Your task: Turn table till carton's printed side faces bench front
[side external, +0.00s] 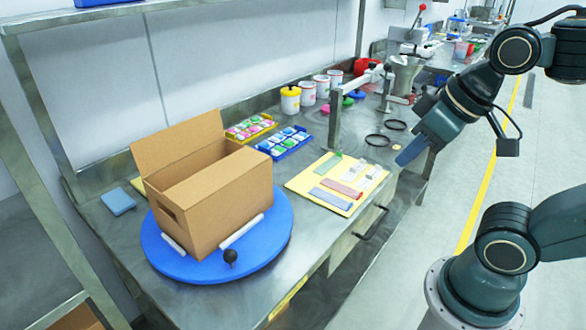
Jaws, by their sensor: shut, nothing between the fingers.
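An open brown cardboard carton (232,203) stands upright on a round blue turntable (271,246). One flap is raised at its back left. Its two visible outer sides look plain; the left one has a dark hand hole. No print shows, and the far sides are hidden. White bars (241,231) lie against the carton's base on the turntable. A black ball knob (230,256) stands at the turntable's near rim. My gripper (403,160) is shut and empty, above the bench's right edge, well away from the turntable.
A yellow mat (302,184) with coloured strips lies between the turntable and my gripper. Behind it are trays of coloured items (284,142), a post (335,120) and several tubs (290,100). A blue block (118,201) lies left of the turntable. Black rings (377,140) lie near my gripper.

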